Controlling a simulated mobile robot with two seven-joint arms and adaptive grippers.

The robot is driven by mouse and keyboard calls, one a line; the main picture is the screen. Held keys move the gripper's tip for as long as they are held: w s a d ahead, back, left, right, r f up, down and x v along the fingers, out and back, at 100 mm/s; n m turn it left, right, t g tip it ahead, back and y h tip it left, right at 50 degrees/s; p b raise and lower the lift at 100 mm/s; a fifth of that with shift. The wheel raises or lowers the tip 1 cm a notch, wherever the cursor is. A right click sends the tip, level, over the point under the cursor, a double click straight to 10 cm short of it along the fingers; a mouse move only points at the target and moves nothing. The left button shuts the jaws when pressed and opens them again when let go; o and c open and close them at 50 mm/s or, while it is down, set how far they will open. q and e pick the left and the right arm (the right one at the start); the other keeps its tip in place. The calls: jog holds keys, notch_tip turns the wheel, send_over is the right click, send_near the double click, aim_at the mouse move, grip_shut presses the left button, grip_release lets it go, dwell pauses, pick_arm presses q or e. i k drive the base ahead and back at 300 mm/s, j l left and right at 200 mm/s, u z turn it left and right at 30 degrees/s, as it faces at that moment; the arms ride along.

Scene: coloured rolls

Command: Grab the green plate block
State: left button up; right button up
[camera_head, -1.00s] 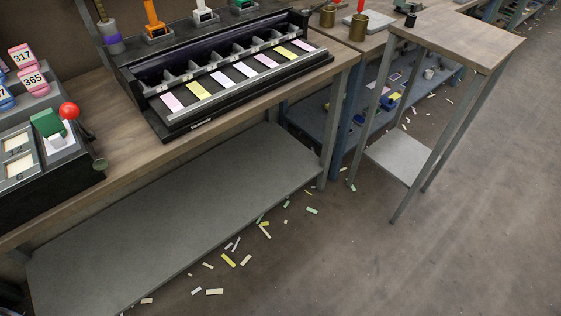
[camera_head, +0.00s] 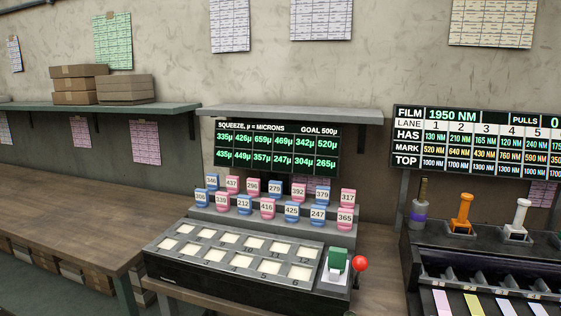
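A green block (camera_head: 338,259) sits upright on a small grey stand at the right end of the dark panel, with a white piece (camera_head: 334,276) below its front. I take it for the green plate block. A red ball knob (camera_head: 360,264) is close beside it on the right. Neither of my grippers shows in the head view.
The dark panel (camera_head: 215,279) holds numbered pale windows. Pink and blue numbered blocks stand on steps behind it. A dark rack (camera_head: 426,268) with coloured strips and orange and white handled tools is at right. The wooden table (camera_head: 60,205) at left is clear.

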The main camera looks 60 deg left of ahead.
aim_at(337, 256)
jog(key=u, duration=2.1)
